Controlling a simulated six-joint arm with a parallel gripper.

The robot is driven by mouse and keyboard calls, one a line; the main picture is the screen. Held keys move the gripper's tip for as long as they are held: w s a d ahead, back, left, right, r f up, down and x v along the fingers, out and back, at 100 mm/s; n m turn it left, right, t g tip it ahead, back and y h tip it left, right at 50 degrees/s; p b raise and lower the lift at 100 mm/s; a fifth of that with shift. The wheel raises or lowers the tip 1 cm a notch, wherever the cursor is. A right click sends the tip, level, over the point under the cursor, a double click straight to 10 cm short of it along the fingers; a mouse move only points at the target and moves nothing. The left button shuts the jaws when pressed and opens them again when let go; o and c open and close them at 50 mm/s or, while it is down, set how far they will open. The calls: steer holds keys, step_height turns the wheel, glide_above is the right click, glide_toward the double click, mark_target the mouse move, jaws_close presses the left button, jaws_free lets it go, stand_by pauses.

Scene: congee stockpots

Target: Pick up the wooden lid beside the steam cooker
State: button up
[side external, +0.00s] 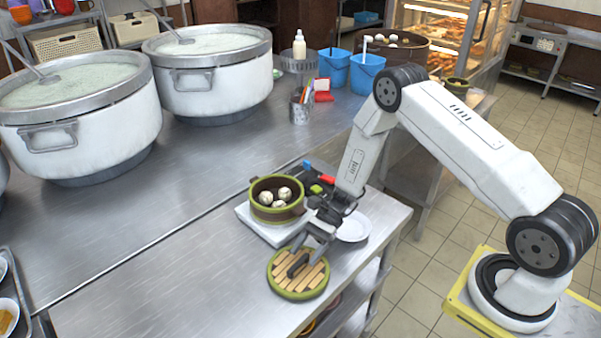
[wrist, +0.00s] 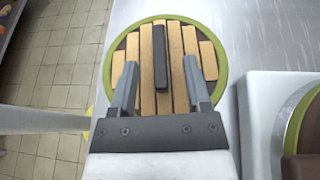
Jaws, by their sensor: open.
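The round wooden lid (side external: 284,284) has light slats, a green rim and a dark bar handle (side external: 298,264). It lies flat on the steel table, in front of the steam cooker (side external: 268,206), a green-rimmed round pot holding several white buns. My gripper (side external: 308,249) is open and empty over the lid. In the wrist view the lid (wrist: 206,62) is ahead of my gripper (wrist: 158,80), and the handle (wrist: 160,55) runs lengthwise between the two fingers' lines. I cannot tell the exact height of the fingertips above the handle.
The cooker stands on a white board (side external: 248,222). A white plate (side external: 354,228) is to its right, with small coloured items (side external: 318,187) behind. Two large stockpots (side external: 85,115) fill the back left. The steel table (side external: 180,270) is bare left of the lid.

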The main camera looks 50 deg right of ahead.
mark_target(298, 268)
steer(key=shift+x, duration=1.25)
jaws_close()
